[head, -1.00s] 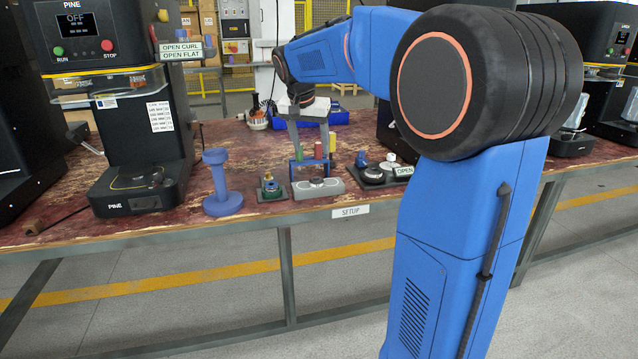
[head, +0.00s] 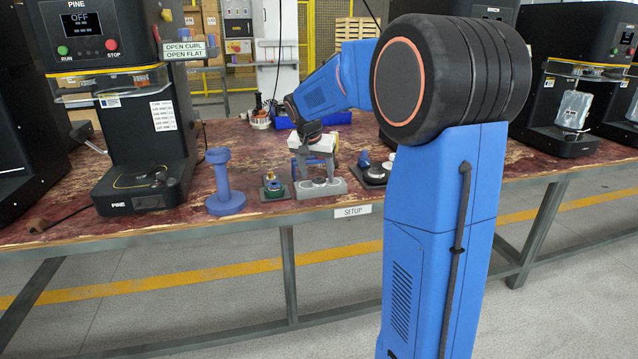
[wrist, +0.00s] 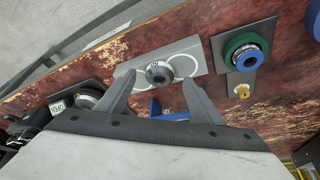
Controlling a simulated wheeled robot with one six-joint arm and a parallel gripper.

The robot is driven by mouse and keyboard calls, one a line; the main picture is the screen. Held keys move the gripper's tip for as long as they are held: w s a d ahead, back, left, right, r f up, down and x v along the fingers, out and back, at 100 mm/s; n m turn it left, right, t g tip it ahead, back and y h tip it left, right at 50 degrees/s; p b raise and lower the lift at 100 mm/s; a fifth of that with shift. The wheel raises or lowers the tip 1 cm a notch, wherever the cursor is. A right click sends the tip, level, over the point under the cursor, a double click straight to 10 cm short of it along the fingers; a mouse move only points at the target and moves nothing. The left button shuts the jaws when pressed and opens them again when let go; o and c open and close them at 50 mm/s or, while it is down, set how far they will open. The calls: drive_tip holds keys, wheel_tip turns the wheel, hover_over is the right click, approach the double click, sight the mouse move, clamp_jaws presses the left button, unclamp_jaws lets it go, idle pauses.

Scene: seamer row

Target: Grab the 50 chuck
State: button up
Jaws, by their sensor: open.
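A dark round chuck (wrist: 159,75) with a pale marking that looks like 50 sits on a grey plate (wrist: 188,52) with white rings, in the wrist view. In the head view the grey plate (head: 334,189) lies near the table's front edge, and the chuck (head: 319,181) on it is small. My gripper (wrist: 159,82) is open, pointing down over the plate, with one finger on each side of the chuck in the wrist view. The gripper also shows in the head view (head: 316,172). I cannot tell whether the fingers touch the chuck.
A green and blue ringed part (wrist: 247,52) and a brass piece (wrist: 242,91) stand on a dark plate beside the grey one. A dark pad (head: 372,176) with parts lies on the other side. A blue spool-shaped stand (head: 224,185) and a seamer (head: 140,120) stand left.

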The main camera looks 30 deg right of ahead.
drive_tip(key=shift+x, duration=0.85)
drive_tip(key=shift+r, duration=0.1)
drive_tip(key=c, duration=1.3)
drive_tip(key=shift+o, duration=0.2)
